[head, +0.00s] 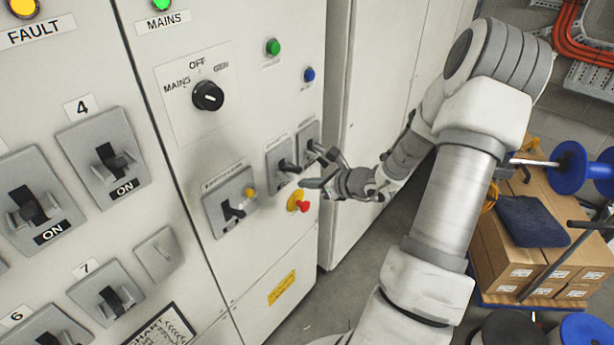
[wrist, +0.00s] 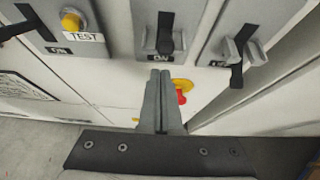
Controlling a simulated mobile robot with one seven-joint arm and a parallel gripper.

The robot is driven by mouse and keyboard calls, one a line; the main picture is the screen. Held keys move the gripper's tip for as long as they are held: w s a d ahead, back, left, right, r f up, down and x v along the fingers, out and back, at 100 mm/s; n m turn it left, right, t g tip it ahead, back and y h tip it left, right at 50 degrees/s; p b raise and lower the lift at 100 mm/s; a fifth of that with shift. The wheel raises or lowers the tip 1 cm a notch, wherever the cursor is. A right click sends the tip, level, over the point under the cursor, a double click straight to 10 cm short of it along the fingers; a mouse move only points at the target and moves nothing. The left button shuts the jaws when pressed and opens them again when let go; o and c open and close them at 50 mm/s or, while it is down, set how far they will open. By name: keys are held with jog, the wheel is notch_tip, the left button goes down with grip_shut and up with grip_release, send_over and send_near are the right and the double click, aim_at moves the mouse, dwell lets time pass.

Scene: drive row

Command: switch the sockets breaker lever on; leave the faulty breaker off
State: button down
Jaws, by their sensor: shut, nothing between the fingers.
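Two small grey breakers sit side by side on the cabinet door: a left one (head: 275,158) and a right one (head: 308,130). Their labels are too small to read, so I cannot tell which is sockets or faulty. In the wrist view the middle breaker's dark lever (wrist: 165,34) stands above an ON mark; the right breaker's dark lever (wrist: 236,72) points down. My gripper (head: 308,184) is shut and empty in front of the door. In the wrist view its fingertips (wrist: 160,73) appear just below the middle breaker; contact cannot be told.
A wider breaker with a yellow TEST button (wrist: 70,21) is at left. A red knob on a yellow plate (head: 298,201) is close below my gripper. The MAINS rotary switch (head: 208,95) is higher up. Cardboard boxes (head: 522,240) stand at right.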

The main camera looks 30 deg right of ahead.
jog(key=shift+w+r+g+h+p, duration=0.2)
jog(key=shift+r+g+h+p, duration=0.2)
jog(key=shift+r+g+p, duration=0.65)
jog(key=shift+a+r+t, duration=0.1)
jog(key=shift+r+t, duration=0.15)
jog(key=shift+r, duration=0.05)
jog(key=shift+w+r+p, duration=0.2)
jog(key=shift+r+p, duration=0.35)
jog(key=shift+r, duration=0.35)
jog(key=b, duration=0.3)
send_near(300, 170)
jog(key=s+f, duration=0.1)
jog(key=s+d+f, duration=0.1)
jog(key=s, duration=0.1)
jog(key=shift+s+d+f, duration=0.1)
jog(key=shift+s+f, duration=0.2)
